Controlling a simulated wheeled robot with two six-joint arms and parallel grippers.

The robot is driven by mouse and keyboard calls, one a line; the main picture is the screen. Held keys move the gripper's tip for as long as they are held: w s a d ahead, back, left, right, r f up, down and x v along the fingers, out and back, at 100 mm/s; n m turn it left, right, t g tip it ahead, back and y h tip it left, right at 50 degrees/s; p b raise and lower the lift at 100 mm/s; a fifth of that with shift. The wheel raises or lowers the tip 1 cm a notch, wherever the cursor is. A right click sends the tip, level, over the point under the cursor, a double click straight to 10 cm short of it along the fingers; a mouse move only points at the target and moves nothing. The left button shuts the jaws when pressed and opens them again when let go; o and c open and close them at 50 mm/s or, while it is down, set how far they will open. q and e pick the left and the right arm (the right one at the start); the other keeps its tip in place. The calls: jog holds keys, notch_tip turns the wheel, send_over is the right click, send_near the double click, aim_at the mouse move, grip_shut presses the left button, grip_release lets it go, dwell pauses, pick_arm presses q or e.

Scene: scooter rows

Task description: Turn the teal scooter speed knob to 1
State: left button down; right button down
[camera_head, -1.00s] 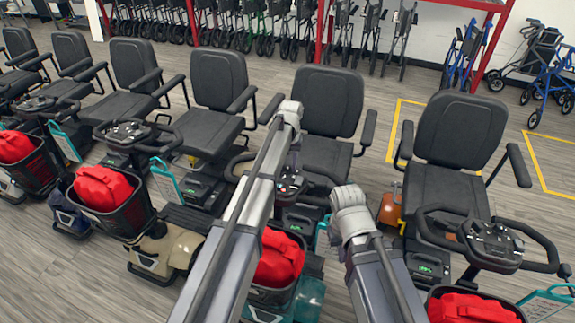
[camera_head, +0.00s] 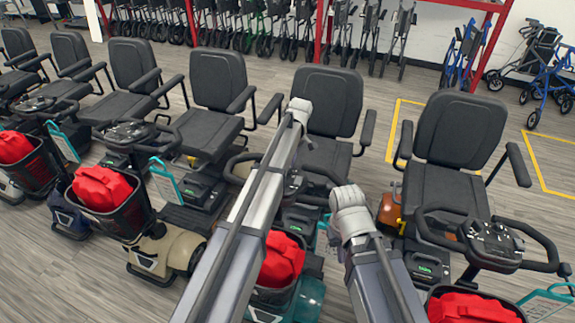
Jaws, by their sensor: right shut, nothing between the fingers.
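The teal scooter stands in the middle of the row. Its teal front body (camera_head: 309,300) shows at the bottom, below a red bag (camera_head: 281,258) in its basket. Its dark seat (camera_head: 327,102) is behind my arms. My left arm crosses in front of it and covers much of its steering console. The speed knob cannot be made out. My right gripper (camera_head: 302,188) is shut and empty, small and dark near the console between my two arms. I cannot tell whether it touches the knob. My left gripper is hidden from view.
A scooter with a tan body (camera_head: 182,250) stands close on the left. Another scooter with a black console (camera_head: 492,243) stands close on the right. Walkers line the back wall under a red rack (camera_head: 327,30). Bare wood-look floor (camera_head: 70,290) lies at front left.

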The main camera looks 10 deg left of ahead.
pick_arm(q)
jog(key=n, duration=0.4)
jog(key=shift+w+g, duration=0.1)
jog(key=shift+g, duration=0.2)
jog(key=shift+n, duration=1.7)
jog(key=shift+c, duration=2.4)
grip_release()
jog(key=shift+r, duration=0.15)
jog(key=p+v, duration=0.7)
jog(key=shift+w+d+r, duration=0.15)
jog(key=shift+r, duration=0.1)
